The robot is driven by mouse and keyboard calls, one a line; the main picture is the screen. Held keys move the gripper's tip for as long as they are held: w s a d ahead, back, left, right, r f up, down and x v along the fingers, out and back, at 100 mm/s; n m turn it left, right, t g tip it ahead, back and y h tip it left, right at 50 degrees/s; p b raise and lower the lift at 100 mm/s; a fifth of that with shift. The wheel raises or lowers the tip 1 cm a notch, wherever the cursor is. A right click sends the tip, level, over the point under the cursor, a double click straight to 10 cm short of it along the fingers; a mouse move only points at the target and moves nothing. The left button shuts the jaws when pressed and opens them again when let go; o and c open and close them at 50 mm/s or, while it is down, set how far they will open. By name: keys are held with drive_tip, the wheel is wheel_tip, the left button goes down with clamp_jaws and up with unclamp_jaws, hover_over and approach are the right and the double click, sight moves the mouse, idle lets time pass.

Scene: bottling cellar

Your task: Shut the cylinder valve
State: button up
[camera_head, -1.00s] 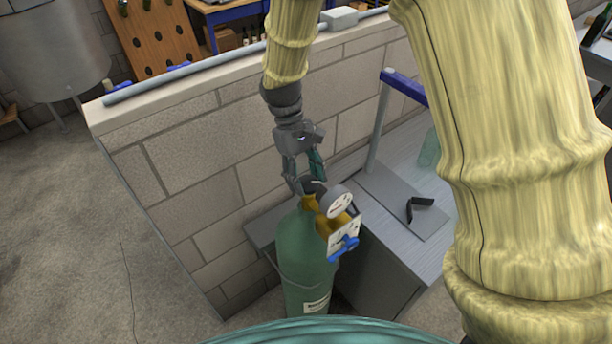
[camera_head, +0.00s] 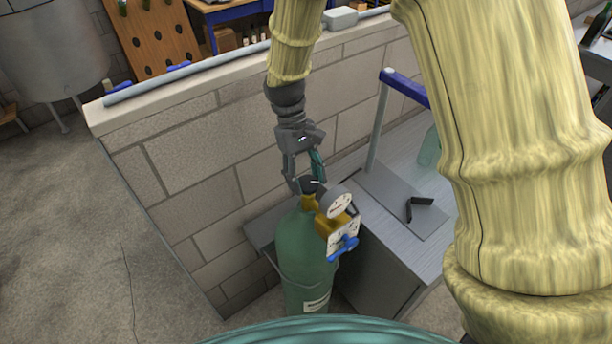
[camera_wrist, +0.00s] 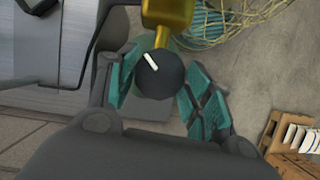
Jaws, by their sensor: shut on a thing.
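The green gas cylinder (camera_head: 302,258) stands upright against the block wall, with a strap around it. Its brass valve (camera_head: 309,202) carries a dark round handwheel on top (camera_head: 310,185). My gripper (camera_head: 305,184) comes down from above and is shut on the handwheel. In the wrist view the black handwheel (camera_wrist: 160,78) with a white mark pointing to the upper left sits between the teal fingers (camera_wrist: 155,90). The brass body (camera_wrist: 166,14) shows behind it. A round gauge (camera_head: 339,204) and a blue knob (camera_head: 343,247) sit on the regulator to the right.
A grey bench (camera_head: 377,245) stands right of the cylinder, with a post bearing a blue arm (camera_head: 404,87) and a small black bracket (camera_head: 420,208). The block wall (camera_head: 200,150) rises behind. Open floor (camera_head: 60,230) lies to the left.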

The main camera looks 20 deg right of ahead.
drive_tip(key=shift+d+m+y+p, duration=0.1)
drive_tip(key=shift+m+y+p, duration=0.3)
drive_tip(key=shift+m, duration=0.8)
idle(1.6)
drive_tip(key=o, duration=1)
drive_tip(key=v, duration=1.2)
drive_tip(key=shift+w, duration=0.1)
